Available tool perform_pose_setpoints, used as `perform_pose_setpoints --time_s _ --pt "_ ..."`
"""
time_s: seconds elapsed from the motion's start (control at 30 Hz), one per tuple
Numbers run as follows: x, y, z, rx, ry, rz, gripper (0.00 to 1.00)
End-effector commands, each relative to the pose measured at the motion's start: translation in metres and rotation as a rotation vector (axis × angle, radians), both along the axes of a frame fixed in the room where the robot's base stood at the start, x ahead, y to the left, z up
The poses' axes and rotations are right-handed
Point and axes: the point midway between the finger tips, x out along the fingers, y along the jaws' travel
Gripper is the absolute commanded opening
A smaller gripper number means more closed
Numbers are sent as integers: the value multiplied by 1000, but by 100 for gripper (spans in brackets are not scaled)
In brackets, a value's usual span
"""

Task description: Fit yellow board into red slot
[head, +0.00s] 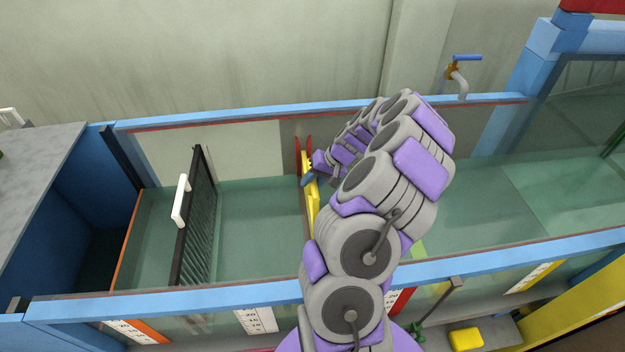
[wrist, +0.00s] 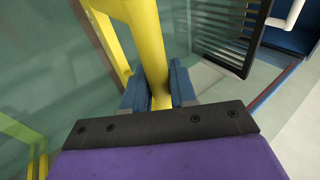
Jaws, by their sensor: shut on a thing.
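The yellow board (head: 312,200) is in the flume, largely hidden behind my arm in the head view. In the wrist view a yellow bar of the board (wrist: 145,40) runs between the two blue fingers of my gripper (wrist: 158,85), which is shut on it. My gripper also shows in the head view (head: 308,179). The red slot (head: 303,148) shows as thin red uprights at the flume's far wall, right by the board's far end. I cannot tell whether the board sits between them. A red mark (head: 400,298) shows on the near wall beside my arm.
A black grille with a white handle (head: 181,200) stands across the flume to the left. Blue rails (head: 200,297) edge the flume. A tap (head: 460,80) rises behind the far rail. A yellow block (head: 466,338) lies outside at front right.

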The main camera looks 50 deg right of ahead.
Motion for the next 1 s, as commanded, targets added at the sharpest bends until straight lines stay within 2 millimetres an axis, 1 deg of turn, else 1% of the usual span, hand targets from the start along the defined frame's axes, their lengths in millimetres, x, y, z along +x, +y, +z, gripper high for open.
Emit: perform_pose_setpoints --time_s 1.0 --pt "0 0 -19 1 -1 -1 0"
